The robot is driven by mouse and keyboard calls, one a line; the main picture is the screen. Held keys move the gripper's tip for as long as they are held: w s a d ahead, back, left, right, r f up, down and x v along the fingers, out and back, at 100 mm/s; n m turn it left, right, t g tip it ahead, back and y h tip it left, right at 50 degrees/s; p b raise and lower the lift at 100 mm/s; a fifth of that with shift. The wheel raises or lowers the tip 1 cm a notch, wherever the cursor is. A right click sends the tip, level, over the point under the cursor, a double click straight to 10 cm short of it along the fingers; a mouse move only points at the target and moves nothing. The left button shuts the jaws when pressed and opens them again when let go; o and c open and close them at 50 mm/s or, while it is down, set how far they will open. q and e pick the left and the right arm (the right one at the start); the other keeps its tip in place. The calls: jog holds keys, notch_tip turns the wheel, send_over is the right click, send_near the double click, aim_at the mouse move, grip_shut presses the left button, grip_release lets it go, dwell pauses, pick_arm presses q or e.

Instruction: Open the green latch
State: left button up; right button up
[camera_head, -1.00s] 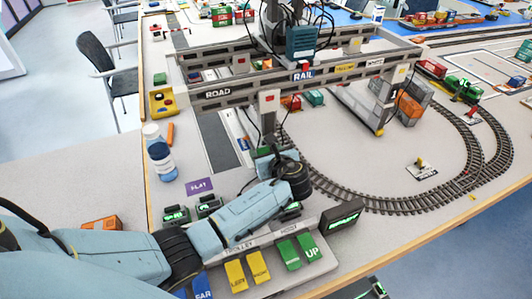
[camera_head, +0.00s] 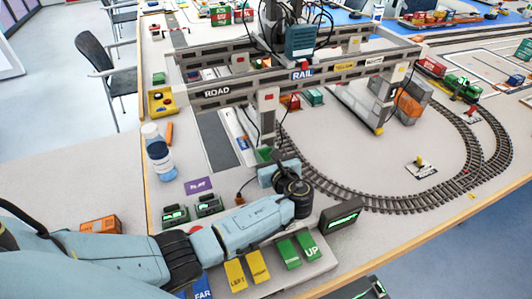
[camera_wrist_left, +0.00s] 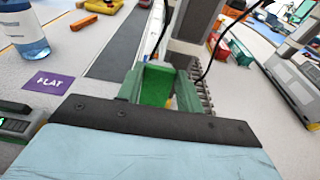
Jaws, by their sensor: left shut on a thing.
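The green latch (camera_wrist_left: 155,86) is a small green block at the foot of a grey gantry leg in the left wrist view. In the head view only a bit of green (camera_head: 264,155) shows beside my left gripper (camera_head: 272,167), at the base of the near gantry leg (camera_head: 268,115). In the left wrist view my left gripper (camera_wrist_left: 158,95) is shut on the green latch, with green pieces on both sides of it. The latch's lower part is hidden behind the dark gripper body. My right gripper is not in view.
The gantry beam marked ROAD and RAIL (camera_head: 270,90) spans above. A control panel with yellow and green keys (camera_head: 290,252) lies under my left arm. Curved track (camera_head: 400,207) runs to the right.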

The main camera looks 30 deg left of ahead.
pick_arm(q)
jog(key=o, duration=1)
jog(key=p+v, duration=0.1)
jog(key=v, duration=1.2)
jog(key=shift+d+p, duration=0.25)
jog(key=shift+p, duration=0.15)
jog(key=shift+s+f, duration=0.1)
jog(key=shift+s, duration=0.05)
